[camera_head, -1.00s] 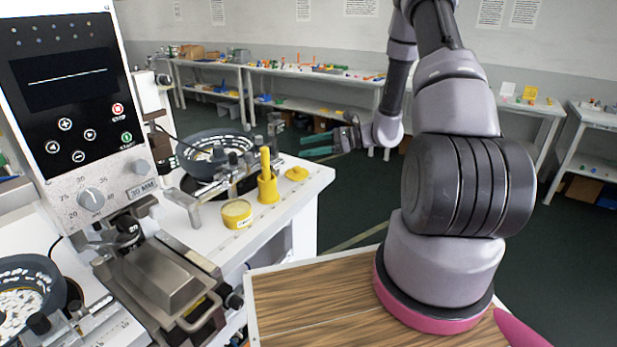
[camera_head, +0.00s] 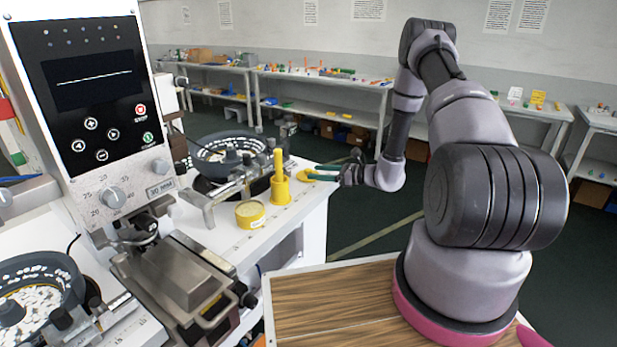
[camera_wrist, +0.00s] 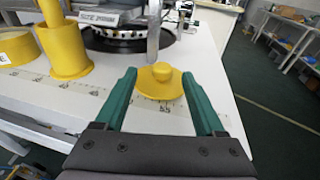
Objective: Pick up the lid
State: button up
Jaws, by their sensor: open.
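The yellow lid (camera_wrist: 161,82) is a round disc with a small knob on top. It lies flat on the white table (camera_wrist: 52,100) near its right edge. In the head view the lid (camera_head: 304,175) is partly covered by my fingertips. My gripper (camera_wrist: 165,80) is open, with its two green fingers on either side of the lid in the wrist view. I cannot tell whether the fingers touch it. In the head view my gripper (camera_head: 318,173) reaches the lid from the right.
A yellow holder with an upright yellow stick (camera_head: 280,180) and a round yellow tin (camera_head: 250,214) stand left of the lid. A dark bowl feeder (camera_head: 222,152) with metal parts is behind. The large control machine (camera_head: 98,90) is at the left. Floor is open to the right.

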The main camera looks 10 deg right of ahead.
aim_at(308, 169)
jog(key=x, duration=0.4)
jog(key=shift+w, duration=0.2)
grip_shut()
jog(key=shift+r, duration=0.1)
